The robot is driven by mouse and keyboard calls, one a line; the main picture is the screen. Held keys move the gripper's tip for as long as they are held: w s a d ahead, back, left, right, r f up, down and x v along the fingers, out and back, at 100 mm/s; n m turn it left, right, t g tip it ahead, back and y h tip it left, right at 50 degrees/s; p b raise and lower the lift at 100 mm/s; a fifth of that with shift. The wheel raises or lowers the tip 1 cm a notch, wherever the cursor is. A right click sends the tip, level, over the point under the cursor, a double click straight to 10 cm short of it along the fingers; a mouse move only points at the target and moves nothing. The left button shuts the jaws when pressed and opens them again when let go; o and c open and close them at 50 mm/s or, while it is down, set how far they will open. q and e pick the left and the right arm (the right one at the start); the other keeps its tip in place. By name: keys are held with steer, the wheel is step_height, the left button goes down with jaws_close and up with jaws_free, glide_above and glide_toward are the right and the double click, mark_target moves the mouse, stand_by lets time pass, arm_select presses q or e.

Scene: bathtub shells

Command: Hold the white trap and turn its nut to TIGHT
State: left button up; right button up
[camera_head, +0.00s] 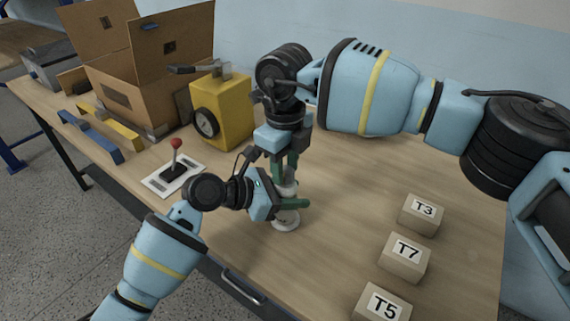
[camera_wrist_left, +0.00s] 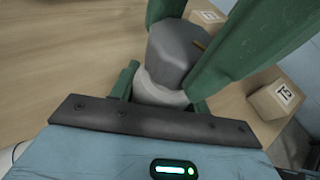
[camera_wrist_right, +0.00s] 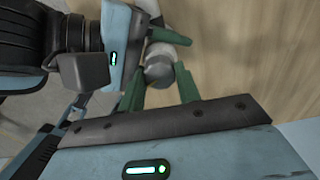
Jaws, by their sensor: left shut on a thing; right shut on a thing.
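The white trap (camera_head: 286,222) stands upright on the table, its round base showing below my grippers. My left gripper (camera_head: 287,201) reaches in from the left and is shut on the white body, which also shows in the left wrist view (camera_wrist_left: 158,92). My right gripper (camera_head: 286,176) comes down from above and is shut on the grey nut (camera_wrist_left: 172,52) on top of the trap. The nut has a small gold-coloured mark on its side. In the right wrist view the nut (camera_wrist_right: 158,69) sits between the green fingers. No TIGHT marking is readable.
Blocks T3 (camera_head: 420,216), T7 (camera_head: 404,259) and T5 (camera_head: 382,305) stand at the right. A red-knobbed lever (camera_head: 174,165) on a white plate, a yellow box (camera_head: 229,112) and an open cardboard box (camera_head: 140,95) are at the left. The table between trap and blocks is clear.

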mark_target(285, 171)
steer(key=n, duration=1)
steer(key=shift+r+n, duration=0.1)
steer(key=shift+n, duration=0.2)
stand_by(0.4)
steer(key=o, duration=1)
step_height(285, 171, up, 12)
stand_by(0.4)
